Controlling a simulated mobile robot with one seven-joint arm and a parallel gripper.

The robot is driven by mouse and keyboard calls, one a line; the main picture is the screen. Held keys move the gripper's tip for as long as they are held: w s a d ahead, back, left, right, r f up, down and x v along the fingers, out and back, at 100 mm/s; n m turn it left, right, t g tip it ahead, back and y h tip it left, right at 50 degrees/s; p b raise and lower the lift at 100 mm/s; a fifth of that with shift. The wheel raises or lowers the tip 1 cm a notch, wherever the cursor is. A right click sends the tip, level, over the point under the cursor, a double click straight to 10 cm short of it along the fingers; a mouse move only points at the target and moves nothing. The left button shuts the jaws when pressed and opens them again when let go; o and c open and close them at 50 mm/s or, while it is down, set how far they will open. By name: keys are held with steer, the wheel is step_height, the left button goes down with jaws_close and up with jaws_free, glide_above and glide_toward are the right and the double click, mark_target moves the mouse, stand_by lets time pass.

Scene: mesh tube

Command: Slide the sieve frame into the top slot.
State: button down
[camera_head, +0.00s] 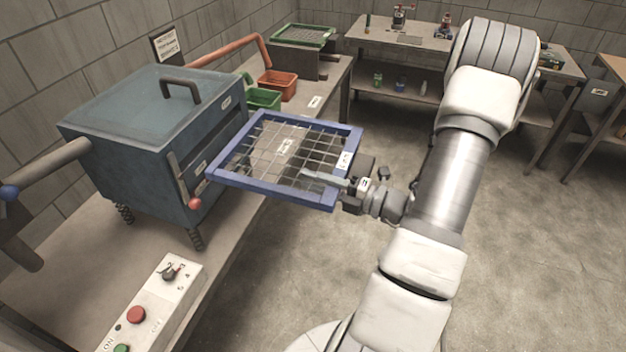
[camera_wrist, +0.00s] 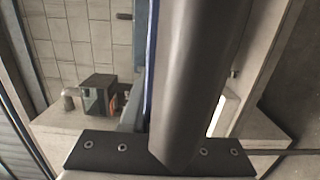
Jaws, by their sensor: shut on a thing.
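The sieve frame (camera_head: 272,193) is a blue rectangular frame with a dark wire mesh and a small label on the mesh. It is held out roughly flat, with its left edge close to the right side of the blue-grey box machine (camera_head: 150,140). I cannot tell whether that edge touches the box or enters it. My gripper (camera_head: 346,180) is shut on the frame's right side bar. In the wrist view a thin blue strip of the frame (camera_wrist: 151,65) shows beside a dark finger.
The box stands on springs on a bench, with a lever with a red knob (camera_head: 195,203) on its near side. A control box (camera_head: 150,300) sits in front. Green (camera_head: 262,98) and orange (camera_head: 278,84) bins and a green-framed sieve (camera_head: 303,35) are behind. Open floor lies right.

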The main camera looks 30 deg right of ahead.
steer(key=shift+r+p, duration=0.2)
steer(key=shift+p, duration=0.25)
glide_toward(249, 162)
steer(key=shift+w+d+f+p, duration=0.3)
steer(key=shift+w+f+p, duration=0.1)
steer(key=shift+f, duration=0.15)
steer(key=shift+p, duration=0.85)
stand_by(1.4)
steer(key=shift+s+a+p+x, duration=0.15)
steer(key=shift+p+x, duration=0.15)
steer(key=shift+x, duration=2.15)
steer(key=shift+s+a+p+x, duration=0.1)
steer(key=shift+a+p+x, duration=0.15)
steer(key=shift+x, duration=2.2)
